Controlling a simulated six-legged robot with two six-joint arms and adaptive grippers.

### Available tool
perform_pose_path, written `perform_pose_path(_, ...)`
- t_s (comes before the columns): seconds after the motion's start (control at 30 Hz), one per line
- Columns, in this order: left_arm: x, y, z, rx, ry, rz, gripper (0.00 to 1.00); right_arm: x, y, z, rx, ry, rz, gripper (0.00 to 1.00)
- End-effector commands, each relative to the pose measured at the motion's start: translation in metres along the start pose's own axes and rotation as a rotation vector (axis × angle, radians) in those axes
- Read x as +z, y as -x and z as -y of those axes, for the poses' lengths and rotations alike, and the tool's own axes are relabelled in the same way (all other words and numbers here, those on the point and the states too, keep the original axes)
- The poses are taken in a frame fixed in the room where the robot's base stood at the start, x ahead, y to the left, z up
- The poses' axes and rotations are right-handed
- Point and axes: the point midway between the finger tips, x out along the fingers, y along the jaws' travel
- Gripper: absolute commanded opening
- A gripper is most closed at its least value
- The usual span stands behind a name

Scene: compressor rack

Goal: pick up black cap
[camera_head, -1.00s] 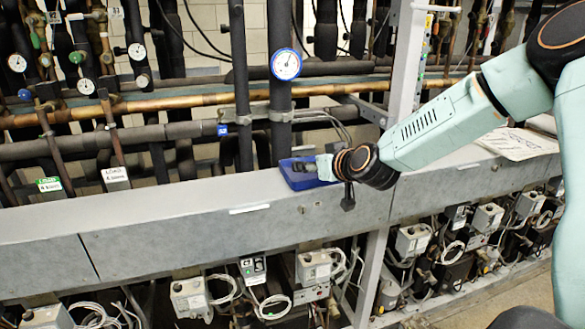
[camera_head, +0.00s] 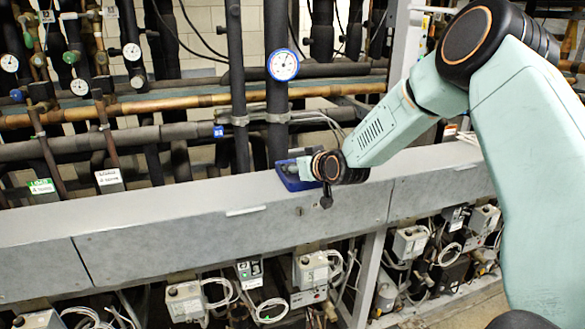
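My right arm comes in from the right. Its gripper (camera_head: 300,171) is low over a small blue tray (camera_head: 290,182) on the grey beam. The gripper is small, dark and partly hidden by my wrist, so I cannot tell whether its fingers are open or shut. I cannot make out a black cap; the inside of the tray is mostly covered by the gripper. My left gripper is not in view.
The grey beam (camera_head: 150,235) runs across the view, with a clear top left of the tray. Behind it stand dark vertical pipes and a blue-rimmed gauge (camera_head: 283,65). Grey boxes (camera_head: 185,299) and cables hang below. My arm covers much of the right side.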

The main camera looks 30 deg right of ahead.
Motion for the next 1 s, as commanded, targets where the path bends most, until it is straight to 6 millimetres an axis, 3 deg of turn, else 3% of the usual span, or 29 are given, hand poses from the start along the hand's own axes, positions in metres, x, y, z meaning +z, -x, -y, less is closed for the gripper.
perform_pose_path(0.47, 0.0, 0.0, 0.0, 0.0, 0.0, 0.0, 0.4, 0.0, 0.0, 0.0, 0.0, 0.0, 0.0, 0.11)
perform_pose_path(0.77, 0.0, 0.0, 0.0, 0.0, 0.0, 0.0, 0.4, -0.003, 0.001, 0.0, 0.001, 0.0, -0.001, 0.11)
perform_pose_path(1.0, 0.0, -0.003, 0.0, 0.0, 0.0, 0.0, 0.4, -0.039, 0.016, 0.0, 0.001, -0.002, -0.006, 0.11)
